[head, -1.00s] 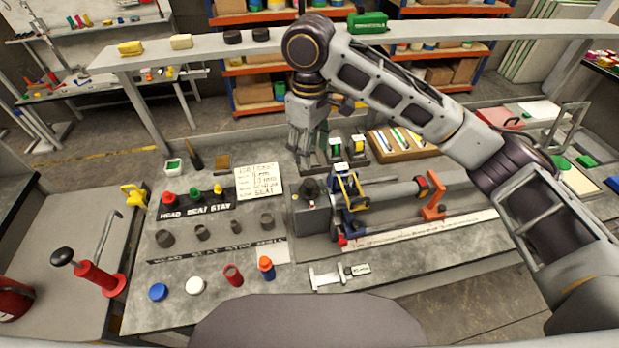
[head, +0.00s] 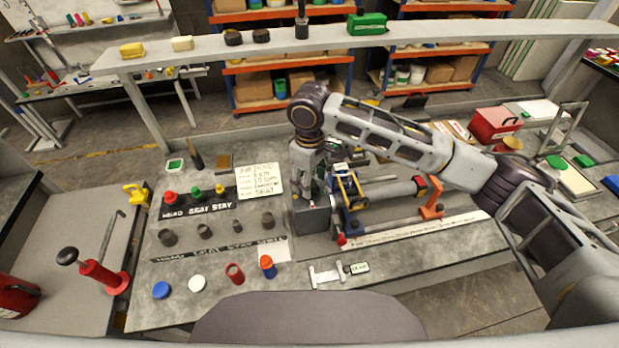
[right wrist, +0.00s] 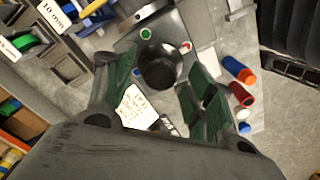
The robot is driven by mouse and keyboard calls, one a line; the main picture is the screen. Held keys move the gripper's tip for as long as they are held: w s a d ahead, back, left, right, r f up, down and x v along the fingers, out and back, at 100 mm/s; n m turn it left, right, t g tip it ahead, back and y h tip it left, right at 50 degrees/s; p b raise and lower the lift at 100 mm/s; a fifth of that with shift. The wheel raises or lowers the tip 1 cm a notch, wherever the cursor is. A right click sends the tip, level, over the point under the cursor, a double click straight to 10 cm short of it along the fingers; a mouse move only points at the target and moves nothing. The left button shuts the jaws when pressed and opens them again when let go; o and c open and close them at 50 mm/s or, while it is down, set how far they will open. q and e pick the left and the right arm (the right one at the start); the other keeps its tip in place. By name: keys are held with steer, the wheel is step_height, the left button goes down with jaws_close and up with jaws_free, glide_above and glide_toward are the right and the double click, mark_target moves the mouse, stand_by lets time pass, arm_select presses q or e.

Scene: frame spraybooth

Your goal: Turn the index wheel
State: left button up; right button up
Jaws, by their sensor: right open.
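The index wheel appears to be the dark round knob (right wrist: 160,66) in the right wrist view, on top of a grey box (head: 311,222) at the left end of the bench fixture. In the head view my right gripper (head: 312,192) points down over this box and hides most of the knob. In the right wrist view the green-padded fingers of my right gripper (right wrist: 158,84) stand apart, one on each side of the knob. I cannot tell whether they touch it. My left gripper is not in view.
A blue and yellow clamp (head: 347,190) stands close to the right of the box. A written card (head: 259,182) lies to its left. Coloured caps and a caliper (head: 330,273) lie in front. A shelf rail (head: 420,35) crosses behind the arm.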

steer(key=shift+f, duration=0.1)
steer(key=c, duration=1.1)
steer(key=shift+o, duration=0.2)
steer(key=shift+n, duration=0.5)
steer(key=n, duration=0.3)
steer(key=shift+n, duration=0.3)
steer(key=n, duration=1)
steer(key=shift+n, duration=2.6)
